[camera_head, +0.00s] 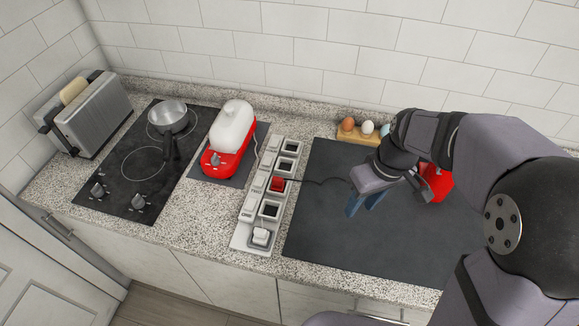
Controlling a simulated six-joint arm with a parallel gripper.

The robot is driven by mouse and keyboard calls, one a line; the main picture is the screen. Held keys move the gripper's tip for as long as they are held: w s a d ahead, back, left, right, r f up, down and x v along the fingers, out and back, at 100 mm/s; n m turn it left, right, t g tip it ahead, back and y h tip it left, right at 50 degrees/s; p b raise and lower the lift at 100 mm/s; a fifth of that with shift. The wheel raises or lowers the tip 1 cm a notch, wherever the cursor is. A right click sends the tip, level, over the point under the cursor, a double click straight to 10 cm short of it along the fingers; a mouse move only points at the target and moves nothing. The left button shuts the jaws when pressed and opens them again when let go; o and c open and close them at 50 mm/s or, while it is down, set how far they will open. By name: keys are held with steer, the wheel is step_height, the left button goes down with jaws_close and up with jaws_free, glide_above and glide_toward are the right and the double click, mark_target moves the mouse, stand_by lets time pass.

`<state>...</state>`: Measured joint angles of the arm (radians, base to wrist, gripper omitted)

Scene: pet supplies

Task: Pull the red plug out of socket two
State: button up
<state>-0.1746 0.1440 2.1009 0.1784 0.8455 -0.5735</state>
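The red plug (278,184) sits in a socket of the pale socket strip (242,241), near the strip's middle. A dark cable runs right from it across the dark mat. Empty black sockets show on both sides of the plug, and a white plug (260,236) is at the strip's front end. The socket labels are too small to read. My gripper (363,205) is above the mat, to the right of the strip and apart from the red plug. Its two blue fingers point down, spread with nothing between them.
The dark mat (330,235) is mostly clear. A red object (437,183) is partly hidden behind my arm. An egg holder (358,138) stands at the back. Left of the strip are a red-and-white appliance (229,140), a hob (120,190) with a pan (168,117), and a toaster (95,113).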

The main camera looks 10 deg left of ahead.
steer(key=w+a+f+n+y+b, duration=0.1)
steer(key=w+a+n, duration=0.2)
steer(key=a, duration=0.3)
steer(key=w+a+n+y+b, duration=0.1)
steer(key=w+a+n, duration=0.3)
steer(key=a, duration=0.2)
steer(key=n+y+b, duration=0.1)
steer(key=n, duration=0.3)
glide_toward(277, 178)
steer(key=shift+p+x, duration=1.1)
steer(key=shift+x, duration=2.9)
steer(key=shift+d, duration=0.1)
steer(key=shift+c, duration=0.6)
jaws_close()
steer(key=shift+w+r, duration=0.1)
steer(key=shift+r, duration=0.1)
steer(key=shift+r+p, duration=1.15)
steer(key=shift+r, duration=0.95)
